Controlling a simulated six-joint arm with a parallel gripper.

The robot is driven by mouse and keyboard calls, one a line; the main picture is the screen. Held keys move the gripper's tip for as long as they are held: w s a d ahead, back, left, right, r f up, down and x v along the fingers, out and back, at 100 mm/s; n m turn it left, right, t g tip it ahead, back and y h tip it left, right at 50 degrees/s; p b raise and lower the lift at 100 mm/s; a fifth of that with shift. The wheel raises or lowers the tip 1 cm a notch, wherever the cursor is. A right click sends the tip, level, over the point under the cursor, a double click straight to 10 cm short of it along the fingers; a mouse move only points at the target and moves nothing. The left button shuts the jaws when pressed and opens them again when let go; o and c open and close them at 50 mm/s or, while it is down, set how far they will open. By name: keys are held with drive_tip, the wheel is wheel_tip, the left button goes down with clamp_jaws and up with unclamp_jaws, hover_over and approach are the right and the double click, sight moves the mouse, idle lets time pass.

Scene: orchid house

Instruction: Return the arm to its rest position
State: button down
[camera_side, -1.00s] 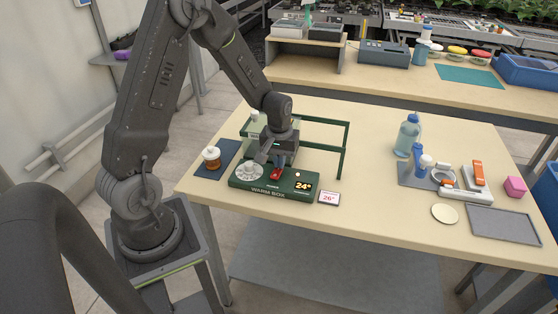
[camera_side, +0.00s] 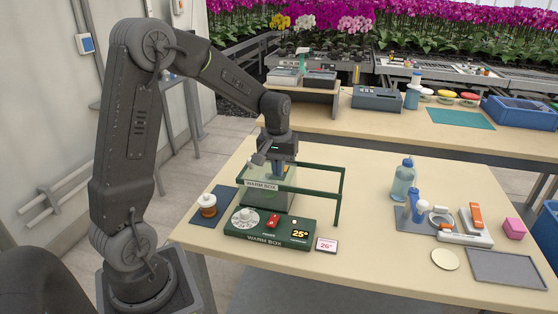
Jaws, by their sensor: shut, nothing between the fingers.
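My gripper (camera_side: 282,176) points down above the warm box, shut and empty. Its fingers are small here and partly overlap the box frame behind them. The warm box has a dark green front panel (camera_side: 267,240) with a pale round dial, a red switch (camera_side: 273,220) and a display (camera_side: 300,234) reading 25°. Behind the panel stand a clear chamber (camera_side: 266,195) and a green frame (camera_side: 336,207). My arm is bent, reaching in from the left over the table.
A card (camera_side: 326,244) reading 26° lies right of the panel. An amber jar (camera_side: 208,205) stands left. A blue bottle (camera_side: 403,180), a stapler-like orange-and-white tool (camera_side: 470,228), a pink cube (camera_side: 514,228) and a grey tray (camera_side: 505,269) are at right. The middle table is clear.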

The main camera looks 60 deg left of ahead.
drive_tip(key=s+d+r+m+t, duration=0.3)
drive_tip(key=s+d+r+m, duration=0.2)
drive_tip(key=s+d+r, duration=0.45)
drive_tip(key=s+d+r+m+t, duration=0.2)
drive_tip(key=s+d+m, duration=0.2)
drive_tip(key=s+d, duration=0.3)
drive_tip(key=shift+s+d, duration=0.35)
drive_tip(key=shift+s, duration=0.25)
drive_tip(key=shift+r, duration=0.1)
